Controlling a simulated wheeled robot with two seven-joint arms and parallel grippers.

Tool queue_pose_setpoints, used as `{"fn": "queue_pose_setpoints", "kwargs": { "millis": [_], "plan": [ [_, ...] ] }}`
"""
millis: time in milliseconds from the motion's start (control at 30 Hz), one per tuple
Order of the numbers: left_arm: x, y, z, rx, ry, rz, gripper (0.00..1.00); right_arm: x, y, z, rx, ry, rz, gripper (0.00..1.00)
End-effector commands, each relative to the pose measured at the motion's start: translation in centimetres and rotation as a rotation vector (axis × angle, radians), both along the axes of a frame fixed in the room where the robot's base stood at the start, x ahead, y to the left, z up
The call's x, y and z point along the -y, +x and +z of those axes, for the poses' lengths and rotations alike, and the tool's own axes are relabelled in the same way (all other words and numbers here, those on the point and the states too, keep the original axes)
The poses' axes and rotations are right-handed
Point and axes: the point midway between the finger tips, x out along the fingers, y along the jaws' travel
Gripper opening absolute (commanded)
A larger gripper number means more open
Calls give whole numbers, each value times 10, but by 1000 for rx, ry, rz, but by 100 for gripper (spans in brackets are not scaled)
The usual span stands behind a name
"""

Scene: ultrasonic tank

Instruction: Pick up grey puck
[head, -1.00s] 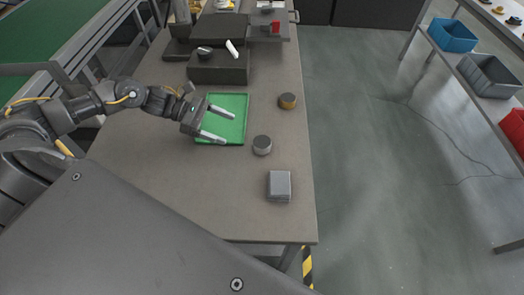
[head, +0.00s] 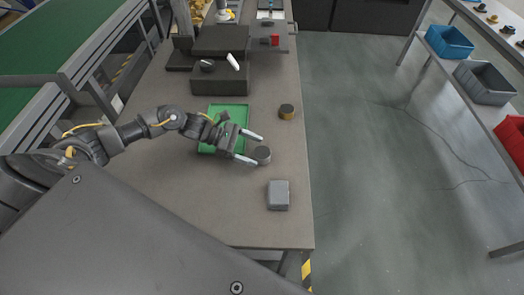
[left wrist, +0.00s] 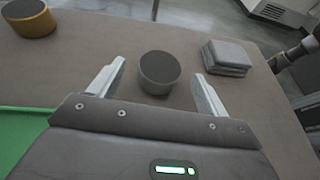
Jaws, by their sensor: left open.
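The grey puck (head: 261,154) is a short dark grey cylinder standing on the table, just right of the green tray. It also shows in the left wrist view (left wrist: 160,72), centred between my fingertips and slightly beyond them. My left gripper (head: 253,148) is open and empty, with its fingers pointing right toward the puck; one fingertip is close to the puck's near side in the head view. The gripper also shows in the left wrist view (left wrist: 158,84). I cannot tell whether a finger touches the puck. My right gripper is not in view.
A yellow-banded puck (head: 287,111) stands farther back, and a grey square block (head: 278,195) lies nearer the front. The green tray (head: 213,107) lies under my gripper. A dark machine (head: 220,78) stands at the back. The table's right edge is close by.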

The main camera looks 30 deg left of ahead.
Motion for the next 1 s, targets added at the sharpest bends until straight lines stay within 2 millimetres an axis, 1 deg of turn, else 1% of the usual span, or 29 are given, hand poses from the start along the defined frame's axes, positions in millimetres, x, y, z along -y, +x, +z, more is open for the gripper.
{"fn": "queue_pose_setpoints", "kwargs": {
  "millis": [33, 100, 367, 767, 800, 1000],
  "plan": [
    [5, 2, 1, 0, -2, 0, 77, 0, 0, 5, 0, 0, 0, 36],
    [9, 3, -2, -1, -1, 0, 77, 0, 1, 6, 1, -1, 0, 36],
    [10, 4, -5, 1, 1, 0, 77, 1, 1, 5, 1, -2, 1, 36],
    [10, 3, -5, 0, 0, 0, 25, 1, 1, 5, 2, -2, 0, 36],
    [10, 4, -4, 1, -1, 0, 22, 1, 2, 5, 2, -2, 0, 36],
    [10, 4, -4, 1, -1, 0, 22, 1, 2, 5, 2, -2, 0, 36]
  ]
}}
